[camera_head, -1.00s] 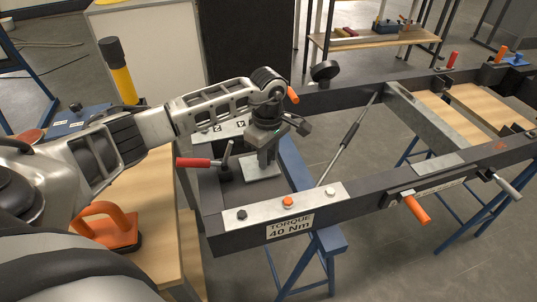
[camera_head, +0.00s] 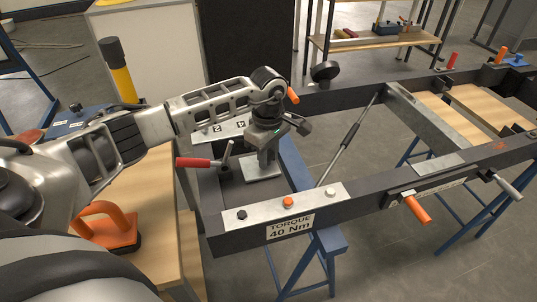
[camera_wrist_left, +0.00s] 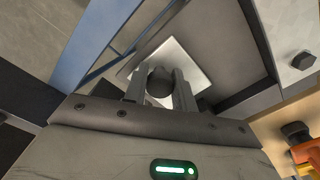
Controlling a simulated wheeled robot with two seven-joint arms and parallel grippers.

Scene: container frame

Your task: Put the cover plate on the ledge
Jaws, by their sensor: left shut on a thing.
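The cover plate (camera_head: 261,168) is a light grey square plate. In the head view it lies level inside the near left corner of the dark frame, below my left gripper (camera_head: 265,155). In the left wrist view the cover plate (camera_wrist_left: 198,66) shows behind the two fingers (camera_wrist_left: 161,88), which are shut on its dark round knob (camera_wrist_left: 160,82). The ledge under the plate is hidden, and I cannot tell whether the plate touches it. My right gripper is not in view.
The dark frame (camera_head: 370,207) rests on blue trestles (camera_head: 318,245). A red-handled clamp (camera_head: 195,162) sits close left of my gripper. A steel strip with bolts (camera_head: 318,199) lies on the near beam. A wooden bench with an orange-handled tool (camera_head: 112,222) stands at left.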

